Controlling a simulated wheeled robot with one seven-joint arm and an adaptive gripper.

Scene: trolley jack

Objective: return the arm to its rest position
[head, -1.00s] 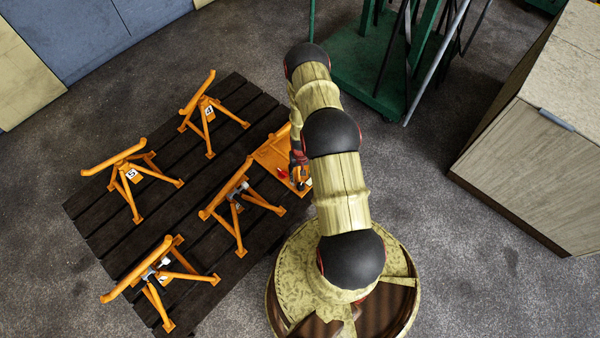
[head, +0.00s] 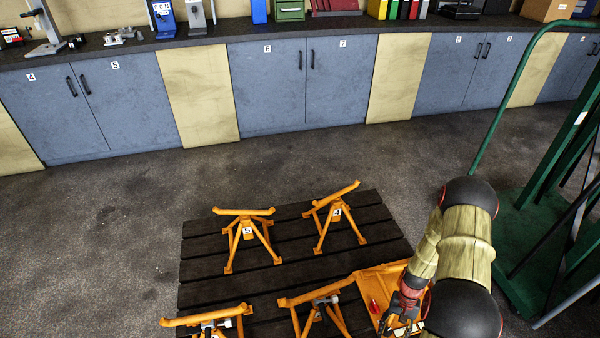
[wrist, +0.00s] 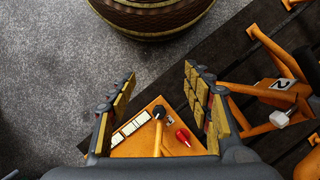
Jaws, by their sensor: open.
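My gripper (head: 398,318) is at the lower right of the head view, beside and over an orange trolley jack (head: 378,280). In the wrist view its two padded fingers (wrist: 160,92) stand wide apart with nothing held between them. Beyond them lies the jack's orange top (wrist: 140,135) with a red knob, a black-tipped lever and white labels. Whether a finger touches the jack cannot be told. My arm reaches bent and low over the pallet, and its lower part is outside the head view.
Orange stands numbered 5 (head: 246,228) and 4 (head: 335,215) stand on the dark pallet (head: 205,270); two more are at the front. A stand marked 2 (wrist: 275,90) is beside my gripper. A green trolley (head: 530,235) is close right of my arm. Bare floor lies behind the pallet.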

